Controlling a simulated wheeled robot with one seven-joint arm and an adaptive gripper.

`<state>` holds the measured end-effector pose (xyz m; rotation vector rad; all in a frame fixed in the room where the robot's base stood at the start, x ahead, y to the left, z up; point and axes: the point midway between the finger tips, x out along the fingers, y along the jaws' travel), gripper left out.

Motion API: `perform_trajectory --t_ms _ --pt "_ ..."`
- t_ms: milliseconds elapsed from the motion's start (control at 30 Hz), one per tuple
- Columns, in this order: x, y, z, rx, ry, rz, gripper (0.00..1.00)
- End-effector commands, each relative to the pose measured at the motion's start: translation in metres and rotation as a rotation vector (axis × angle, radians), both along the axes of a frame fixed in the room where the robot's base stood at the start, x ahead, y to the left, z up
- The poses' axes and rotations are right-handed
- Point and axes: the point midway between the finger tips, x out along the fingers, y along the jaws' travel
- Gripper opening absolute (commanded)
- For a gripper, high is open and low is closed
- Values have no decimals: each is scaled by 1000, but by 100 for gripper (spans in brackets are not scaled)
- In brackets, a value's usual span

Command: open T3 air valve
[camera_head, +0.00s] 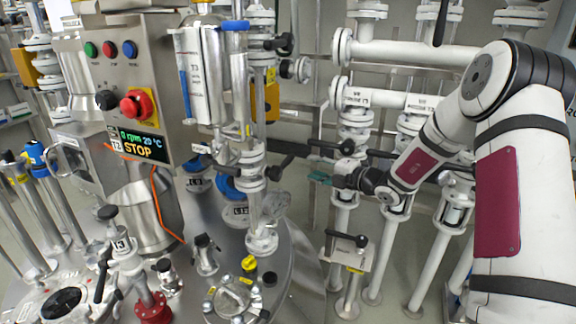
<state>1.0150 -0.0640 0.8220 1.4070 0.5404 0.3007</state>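My gripper (323,178) is at the end of my white arm, which reaches in from the right. It is small and dark in the camera_head view, with teal at its tip, and I cannot tell whether its fingers are open or shut. It is in front of the white pipes, right of a black valve handle (292,148); I cannot tell if it touches anything. A silver vessel labelled T3 (199,75) stands at the upper middle. No label I can read marks the T3 air valve, so I cannot tell which valve it is.
A steel control cabinet (130,95) with a red stop knob (137,103) and display (138,146) stands left. White vertical pipes (344,210) stand behind my gripper. A grey box with a black lever (347,247) stands below it. A round steel vessel top (215,265) fills the lower middle.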

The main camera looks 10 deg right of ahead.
Motion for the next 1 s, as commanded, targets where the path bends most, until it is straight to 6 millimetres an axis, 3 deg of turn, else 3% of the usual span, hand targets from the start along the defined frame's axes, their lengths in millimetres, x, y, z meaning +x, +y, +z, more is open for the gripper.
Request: perform_trajectory --t_ms 600,1000 --pt "92 56 -21 -4 -1 4 39" --pt "104 64 -23 -4 0 3 39"
